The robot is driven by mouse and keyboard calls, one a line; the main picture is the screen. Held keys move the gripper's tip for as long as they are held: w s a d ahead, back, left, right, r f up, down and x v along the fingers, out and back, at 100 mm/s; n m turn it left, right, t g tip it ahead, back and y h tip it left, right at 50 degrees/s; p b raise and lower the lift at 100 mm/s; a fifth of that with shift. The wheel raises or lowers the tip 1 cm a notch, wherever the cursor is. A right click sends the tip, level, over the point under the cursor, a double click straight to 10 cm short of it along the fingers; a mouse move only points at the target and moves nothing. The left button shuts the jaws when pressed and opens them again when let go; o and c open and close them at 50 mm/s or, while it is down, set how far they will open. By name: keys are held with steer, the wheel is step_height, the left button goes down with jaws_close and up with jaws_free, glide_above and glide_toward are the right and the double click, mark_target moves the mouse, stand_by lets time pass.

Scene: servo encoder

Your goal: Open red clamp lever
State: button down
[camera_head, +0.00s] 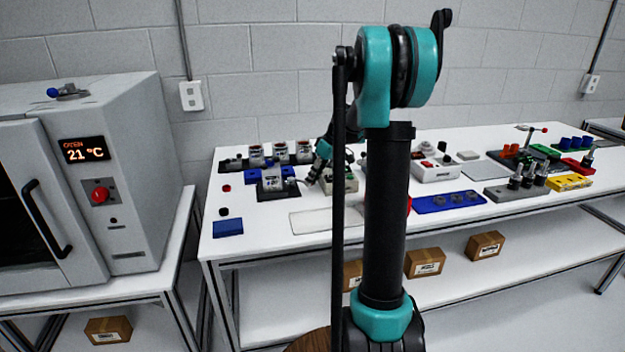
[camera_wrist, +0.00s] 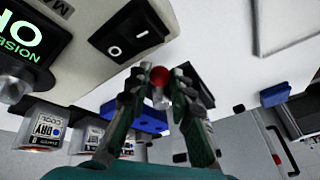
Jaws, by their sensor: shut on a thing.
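The red ball knob (camera_wrist: 160,76) of the clamp lever sits between my fingertips in the wrist view, with a short shiny metal part (camera_wrist: 160,98) beside it. My gripper (camera_wrist: 160,87) is shut on this knob. The rest of the lever is hidden by my fingers. In the head view my gripper (camera_head: 312,180) is low over the left part of the table, just right of a grey metal fixture (camera_head: 272,182) on a dark base. The knob is too small or hidden to make out there.
A beige box (camera_wrist: 95,65) with a green display (camera_wrist: 25,42) and a black rocker switch (camera_wrist: 130,30) is close to my gripper. A blue block (camera_wrist: 133,115) and several labelled jars (camera_wrist: 42,137) are near. A white oven (camera_head: 90,180) stands left of the table (camera_head: 260,232).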

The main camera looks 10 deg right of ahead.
steer(key=c, duration=1.3)
jaws_free()
steer(key=shift+c, duration=0.2)
steer(key=shift+s, duration=0.1)
